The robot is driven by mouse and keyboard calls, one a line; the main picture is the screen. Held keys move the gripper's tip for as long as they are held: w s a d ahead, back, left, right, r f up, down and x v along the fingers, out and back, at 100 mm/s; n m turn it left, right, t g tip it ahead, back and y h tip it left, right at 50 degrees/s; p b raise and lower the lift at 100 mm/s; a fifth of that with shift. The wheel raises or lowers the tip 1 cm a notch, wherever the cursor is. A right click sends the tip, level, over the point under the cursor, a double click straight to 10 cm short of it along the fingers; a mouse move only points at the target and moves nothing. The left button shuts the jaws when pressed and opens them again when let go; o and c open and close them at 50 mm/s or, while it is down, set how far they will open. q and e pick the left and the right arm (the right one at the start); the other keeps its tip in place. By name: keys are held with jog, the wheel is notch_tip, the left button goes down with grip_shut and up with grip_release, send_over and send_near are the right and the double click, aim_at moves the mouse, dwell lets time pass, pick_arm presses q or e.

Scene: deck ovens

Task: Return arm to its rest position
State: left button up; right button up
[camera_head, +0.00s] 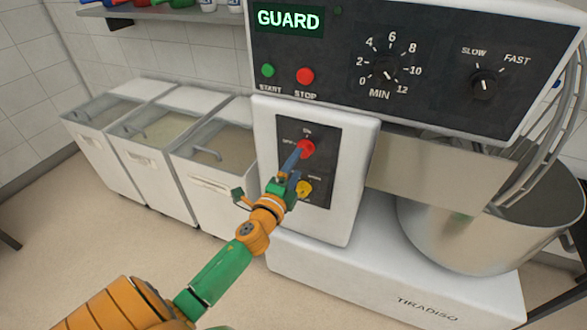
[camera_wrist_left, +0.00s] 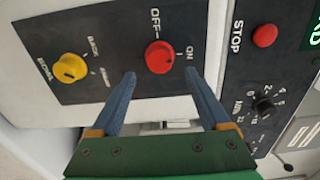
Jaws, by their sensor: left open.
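My left arm reaches in from the bottom left of the head view, orange and green. My left gripper (camera_head: 293,165) is at the switch plate on the front of the mixer (camera_head: 352,210). In the left wrist view the blue fingers of this gripper (camera_wrist_left: 160,76) are spread apart with nothing between them. The red knob (camera_wrist_left: 159,57) sits just beyond the fingertips; it also shows in the head view (camera_head: 308,149). I cannot tell whether a finger touches it. My right gripper is not in view.
The yellow knob (camera_head: 304,189) is below the red one. The upper panel (camera_head: 340,77) overhangs with a lit GUARD display (camera_head: 288,20), START and STOP buttons and dials. The steel bowl (camera_head: 455,240) is at the right. White bins (camera_head: 185,170) stand left; the floor (camera_head: 90,235) before them is clear.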

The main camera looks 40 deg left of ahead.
pick_arm(q)
jog(key=shift+v, duration=1.2)
jog(key=s+d+f+n+g+h+p, duration=0.1)
jog(key=s+d+f+n+g, duration=0.3)
jog(key=f, duration=0.6)
jog(key=s+a+f+n+g+h+p, duration=0.1)
jog(key=s+f+g, duration=0.1)
jog(key=s+f, duration=0.55)
jog(key=s+d+f+n+g+h+p, duration=0.1)
jog(key=s+d+f+n+g, duration=0.2)
jog(key=f, duration=0.8)
jog(key=s+d+f+n+g, duration=0.1)
jog(key=s+d+f+g, duration=0.1)
jog(key=s, duration=0.5)
jog(key=s+d+f+n+g+h, duration=0.1)
jog(key=s+d+f+n+g, duration=0.1)
jog(key=s, duration=0.6)
jog(key=s+d+f+n+g, duration=0.1)
jog(key=s+f+n+g, duration=0.1)
jog(key=s+f, duration=0.3)
jog(key=s+g+p, duration=0.1)
jog(key=s, duration=0.2)
jog(key=shift+d+f, duration=0.25)
jog(key=shift+d, duration=0.15)
